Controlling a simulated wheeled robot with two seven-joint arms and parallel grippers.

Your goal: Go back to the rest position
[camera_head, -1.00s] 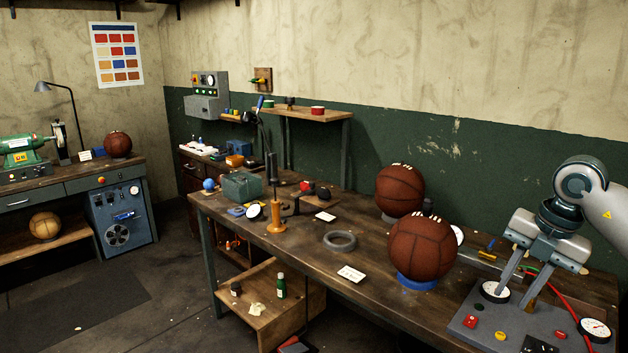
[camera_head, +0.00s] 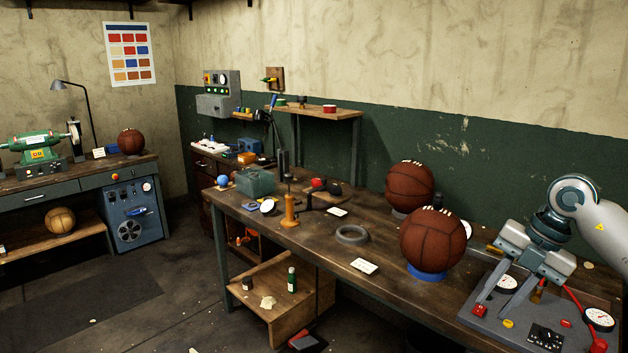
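My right gripper (camera_head: 494,308) is at the lower right, pointing down over the grey panel with gauges (camera_head: 540,330) on the workbench. Its two fingers are apart and I see nothing held between them. My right arm comes in from the right edge. I cannot tell whether the fingertips touch the panel. A brown leather ball (camera_head: 432,240) sits on a blue ring (camera_head: 427,273) to the left of the gripper. A second brown ball (camera_head: 409,187) stands behind it on the bench. My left gripper is not in view.
The long wooden workbench (camera_head: 325,270) carries a grey ring (camera_head: 352,234), a white card (camera_head: 364,267), an orange-handled tool (camera_head: 290,210) and a green box (camera_head: 254,182). Open floor (camera_head: 190,290) lies at the left.

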